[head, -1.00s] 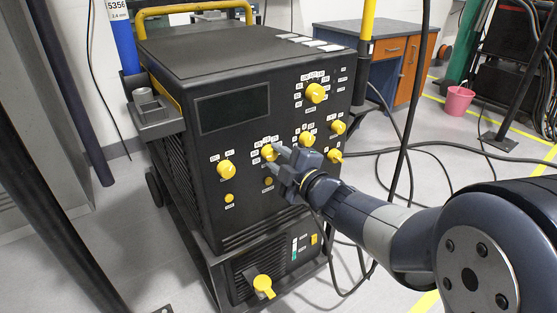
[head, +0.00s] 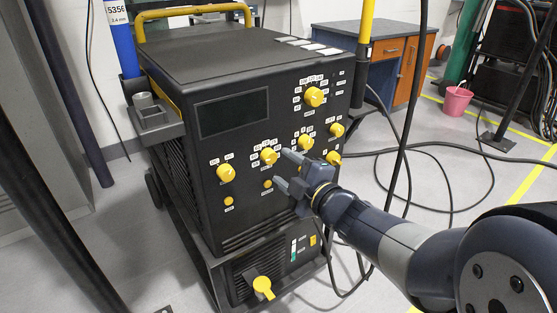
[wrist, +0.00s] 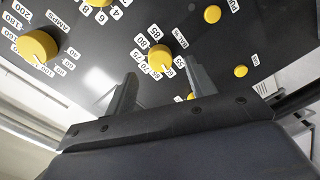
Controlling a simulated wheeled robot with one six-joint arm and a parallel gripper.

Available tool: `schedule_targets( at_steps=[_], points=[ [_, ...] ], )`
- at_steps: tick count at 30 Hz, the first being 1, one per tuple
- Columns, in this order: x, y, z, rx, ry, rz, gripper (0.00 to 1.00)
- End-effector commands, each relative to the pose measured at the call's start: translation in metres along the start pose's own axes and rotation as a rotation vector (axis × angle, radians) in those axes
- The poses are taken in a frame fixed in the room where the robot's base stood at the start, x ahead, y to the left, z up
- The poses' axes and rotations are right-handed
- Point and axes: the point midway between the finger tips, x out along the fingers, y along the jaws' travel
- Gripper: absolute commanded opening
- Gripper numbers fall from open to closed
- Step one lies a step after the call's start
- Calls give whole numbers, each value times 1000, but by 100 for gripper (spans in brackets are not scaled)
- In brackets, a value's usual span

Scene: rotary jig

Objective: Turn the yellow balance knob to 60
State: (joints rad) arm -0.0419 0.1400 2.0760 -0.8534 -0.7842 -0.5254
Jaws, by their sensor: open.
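The yellow balance knob (head: 268,157) is on the black front panel of the machine, left of my gripper. In the wrist view the knob (wrist: 161,59) shows whole, ringed by white labels that appear to run from 55 to 85. Its pale pointer line faces the labels near 60 and 65; I cannot tell exactly which. My gripper (head: 281,167) is open and empty, its fingers apart from the knob with a small gap. In the wrist view the two fingertips (wrist: 163,80) stand on either side just below the knob.
Other yellow knobs sit close by: a large amps knob (head: 315,97), one to the right (head: 306,142) and one to the left (head: 226,173). A small button (head: 268,184) lies below the balance knob. Cables (head: 400,150) hang right of the machine.

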Motion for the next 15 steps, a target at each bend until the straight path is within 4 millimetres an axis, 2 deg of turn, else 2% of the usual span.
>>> schedule_targets(
  at_steps=[1, 6, 10, 15],
  points=[
    [-13, 4, 0, 1, -5, 3, 53],
    [-46, 3, -1, 0, -4, 2, 53],
    [-61, 2, 0, 0, -3, 2, 53],
    [-70, 0, 0, 1, -1, 1, 53]
  ],
)
